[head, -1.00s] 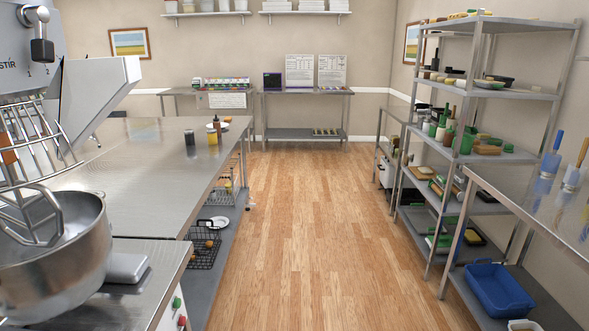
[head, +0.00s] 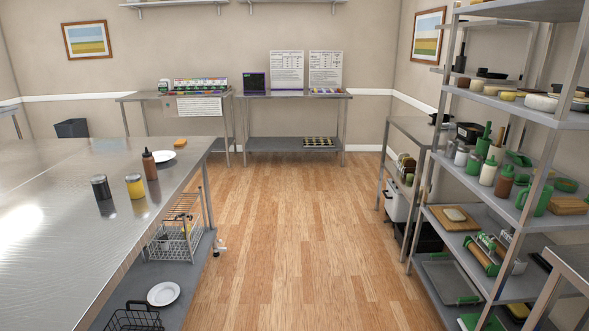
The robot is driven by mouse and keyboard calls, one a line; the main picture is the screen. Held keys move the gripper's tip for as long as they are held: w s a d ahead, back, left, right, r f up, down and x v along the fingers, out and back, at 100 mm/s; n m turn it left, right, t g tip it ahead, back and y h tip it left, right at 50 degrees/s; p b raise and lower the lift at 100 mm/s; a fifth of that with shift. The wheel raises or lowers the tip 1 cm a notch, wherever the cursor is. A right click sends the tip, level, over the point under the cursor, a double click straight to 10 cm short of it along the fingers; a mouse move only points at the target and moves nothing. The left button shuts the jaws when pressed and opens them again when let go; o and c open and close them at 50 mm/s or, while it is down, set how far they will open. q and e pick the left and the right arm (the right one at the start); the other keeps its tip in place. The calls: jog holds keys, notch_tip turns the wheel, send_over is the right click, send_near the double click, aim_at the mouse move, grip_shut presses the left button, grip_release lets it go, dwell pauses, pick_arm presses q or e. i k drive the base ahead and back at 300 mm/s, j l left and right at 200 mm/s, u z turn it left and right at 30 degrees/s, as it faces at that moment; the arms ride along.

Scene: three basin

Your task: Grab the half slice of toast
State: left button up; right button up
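I cannot make out a half slice of toast for certain. A small orange-brown piece (head: 180,142) lies on the far right end of the steel table (head: 60,180), just behind a white plate (head: 165,157); it is too small to tell what it is. Small brown pieces (head: 405,165) on the steel side table at the right are also unclear. Neither of my grippers is in view.
A brown bottle (head: 149,166), a yellow jar (head: 135,188) and a dark jar (head: 101,188) stand near the steel table's right edge. A loaded shelf rack (head: 480,218) stands at the right. The wooden floor (head: 290,240) between them is clear.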

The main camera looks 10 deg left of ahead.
aim_at(179, 142)
jog(key=i, duration=1.15)
jog(key=i+l+u, duration=0.1)
jog(key=i, duration=1.05)
